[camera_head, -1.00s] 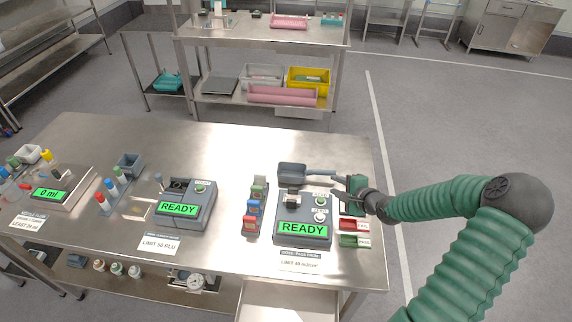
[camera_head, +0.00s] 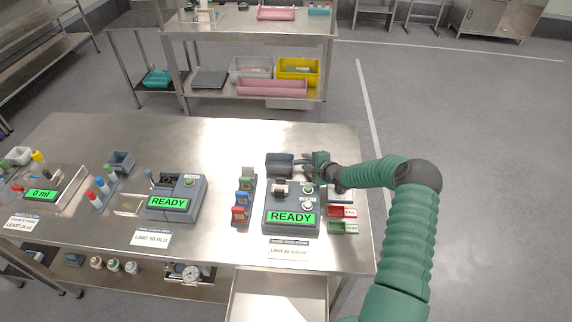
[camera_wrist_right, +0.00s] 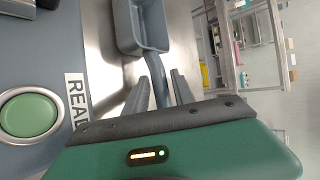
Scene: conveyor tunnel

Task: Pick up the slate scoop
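The slate scoop (camera_head: 280,161) lies on the steel table behind the right-hand READY device, with its handle toward the right. In the right wrist view its hollow bowl (camera_wrist_right: 148,25) is at the top and its handle (camera_wrist_right: 159,84) runs down between my fingers. My right gripper (camera_head: 313,166) is at the handle in the head view. In the right wrist view its two fingers (camera_wrist_right: 160,82) stand on either side of the handle, open, with a gap showing. The handle's end is hidden by the gripper body. My left gripper is not in view.
The READY device (camera_head: 291,208) stands just in front of the scoop, its green button (camera_wrist_right: 30,113) close by in the right wrist view. A rack of coloured blocks (camera_head: 243,196) is to its left; red and green trays (camera_head: 342,212) are to its right. The table behind the scoop is clear.

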